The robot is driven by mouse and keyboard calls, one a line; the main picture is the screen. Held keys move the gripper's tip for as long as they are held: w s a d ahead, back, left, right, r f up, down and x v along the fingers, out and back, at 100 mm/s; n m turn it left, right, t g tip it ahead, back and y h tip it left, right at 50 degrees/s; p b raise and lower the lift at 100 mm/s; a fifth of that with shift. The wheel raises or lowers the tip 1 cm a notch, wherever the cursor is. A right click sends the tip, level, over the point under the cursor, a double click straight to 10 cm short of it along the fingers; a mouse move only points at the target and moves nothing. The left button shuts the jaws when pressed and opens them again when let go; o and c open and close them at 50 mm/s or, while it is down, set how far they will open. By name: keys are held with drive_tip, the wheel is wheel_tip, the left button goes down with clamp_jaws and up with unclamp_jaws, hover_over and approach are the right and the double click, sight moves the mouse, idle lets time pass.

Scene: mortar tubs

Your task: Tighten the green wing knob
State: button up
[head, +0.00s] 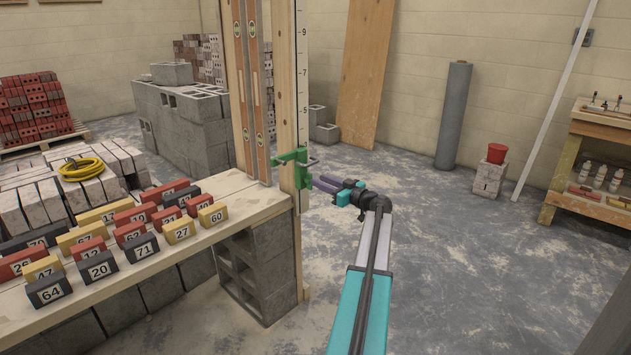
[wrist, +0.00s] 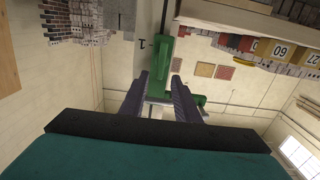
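A green clamp (head: 302,168) is mounted on the upright wooden post beside a white scale. Its green parts also show in the wrist view (wrist: 158,75), running down to between the fingertips, with another green piece (wrist: 200,99) by the right finger. I cannot tell for certain which part is the wing knob. My gripper (head: 318,181) is just right of the clamp, its dark grey fingers pointing at it. In the wrist view my gripper (wrist: 160,79) is open, its fingers apart on either side of green material. Contact is not clear.
A wooden plank (head: 225,205) on grey blocks holds several numbered bricks left of the post. Two wooden levels (head: 250,90) stand upright by it. The floor right of my arm is clear.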

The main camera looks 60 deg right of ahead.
sight(308, 181)
drive_tip(key=shift+w+d, duration=0.2)
drive_tip(key=shift+w, duration=0.75)
drive_tip(key=shift+w+d, duration=0.15)
drive_tip(key=shift+w, duration=0.8)
clamp_jaws()
